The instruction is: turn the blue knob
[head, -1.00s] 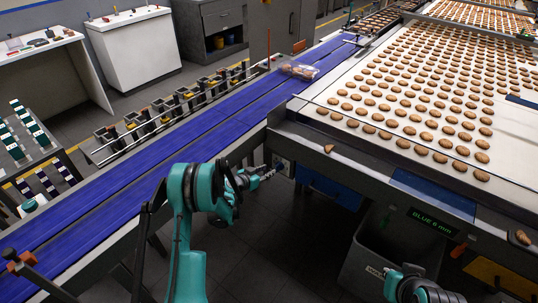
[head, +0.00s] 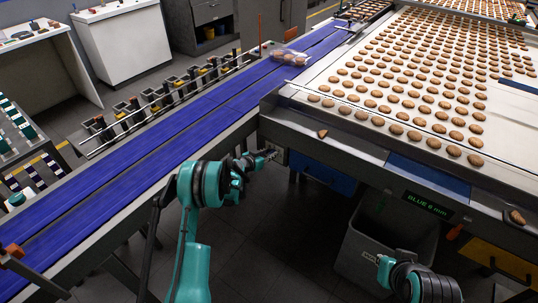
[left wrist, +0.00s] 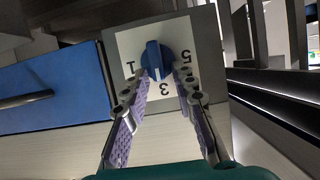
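The blue knob (left wrist: 156,60) sits on a white dial plate (left wrist: 127,48) marked 1, 3 and 5 in the left wrist view. The plate's numbers look upside down there. The knob's raised grip points down the picture, towards the 3. My left gripper (left wrist: 162,78) is open, with a purple-padded finger on each side of the knob's lower end; I cannot tell whether they touch it. In the head view my left gripper (head: 270,154) is at the panel under the table corner, and the knob is hidden. My right arm shows at the bottom right, its fingers out of sight.
A blue drawer (left wrist: 45,90) is beside the dial. A display (head: 428,204) reads "BLUE 6" and a unit too small to be sure of. A grey bin (head: 375,240) stands under the table. The blue conveyor (head: 150,150) runs on the left; biscuits cover the white table (head: 320,88).

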